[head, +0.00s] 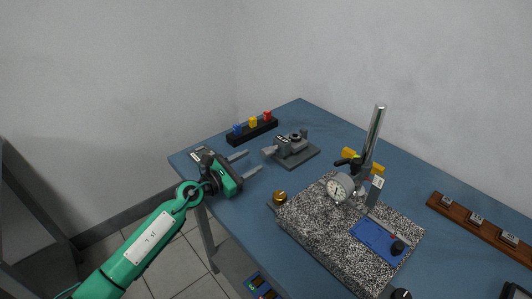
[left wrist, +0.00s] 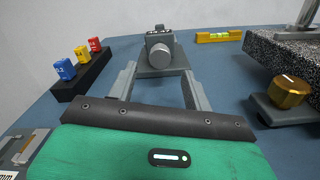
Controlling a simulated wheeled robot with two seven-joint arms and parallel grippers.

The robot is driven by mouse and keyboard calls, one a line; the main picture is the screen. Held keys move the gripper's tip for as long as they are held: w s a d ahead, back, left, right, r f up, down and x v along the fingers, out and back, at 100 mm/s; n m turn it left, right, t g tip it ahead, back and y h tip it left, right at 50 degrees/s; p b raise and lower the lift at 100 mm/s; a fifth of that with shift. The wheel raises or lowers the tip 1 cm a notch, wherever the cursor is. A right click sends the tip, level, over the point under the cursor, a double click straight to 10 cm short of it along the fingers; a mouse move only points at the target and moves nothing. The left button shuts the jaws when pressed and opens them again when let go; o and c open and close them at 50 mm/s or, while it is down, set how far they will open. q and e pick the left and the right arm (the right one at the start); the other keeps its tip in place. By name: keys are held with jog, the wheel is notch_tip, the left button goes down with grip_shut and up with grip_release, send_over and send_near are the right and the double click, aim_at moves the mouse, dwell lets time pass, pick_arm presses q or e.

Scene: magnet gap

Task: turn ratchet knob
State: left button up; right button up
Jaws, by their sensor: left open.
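A grey device with a round ratchet knob (left wrist: 160,55) stands on a grey base plate. In the head view this device (head: 291,146) is near the back of the blue table, and its knob end (head: 269,151) faces my left gripper. My left gripper (head: 256,162) is open and empty, its two fingers pointing at the knob end. In the left wrist view the fingers (left wrist: 160,82) are spread, with the knob ahead between them and apart from both. My right gripper is not in view.
A black rack (head: 252,132) with blue, yellow and red blocks stands left of the device. A speckled granite block (head: 310,225) with a dial gauge (head: 340,187) stands to the right. A brass knob (head: 280,197) sits by its near corner. A wooden rack (head: 480,224) lies far right.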

aim_at(263, 155)
pick_arm(q)
jog(key=x, duration=0.6)
jog(key=shift+w+d+f, duration=0.1)
jog(key=shift+w+d, duration=0.35)
jog(key=c, duration=1)
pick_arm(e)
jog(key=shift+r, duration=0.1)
pick_arm(q)
jog(key=n+p, duration=0.3)
jog(key=n, duration=0.3)
jog(key=shift+p, duration=0.4)
jog(key=shift+n, duration=0.5)
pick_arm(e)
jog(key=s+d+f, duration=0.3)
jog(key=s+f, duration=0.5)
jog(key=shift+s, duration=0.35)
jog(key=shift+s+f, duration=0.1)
